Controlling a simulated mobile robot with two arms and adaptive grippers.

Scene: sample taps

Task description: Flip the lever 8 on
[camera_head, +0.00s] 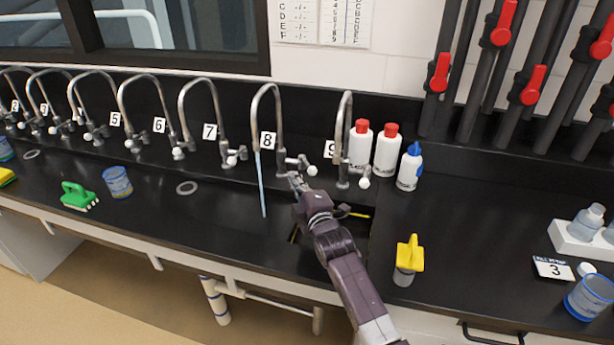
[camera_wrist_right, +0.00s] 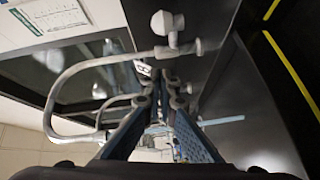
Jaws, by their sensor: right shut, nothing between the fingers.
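My right gripper (camera_head: 295,181) is shut and empty, just below and left of that knob; contact cannot be told. Its fingers also show in the right wrist view (camera_wrist_right: 165,85). My left gripper is not in view.
Tap 9 (camera_head: 345,130) and white bottles with red caps (camera_head: 387,150) stand to the right. Tap 7 (camera_head: 205,105) is to the left. A yellow-topped item (camera_head: 408,258) stands right of my arm. A green brush (camera_head: 78,196) and blue cup (camera_head: 117,182) lie farther left.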

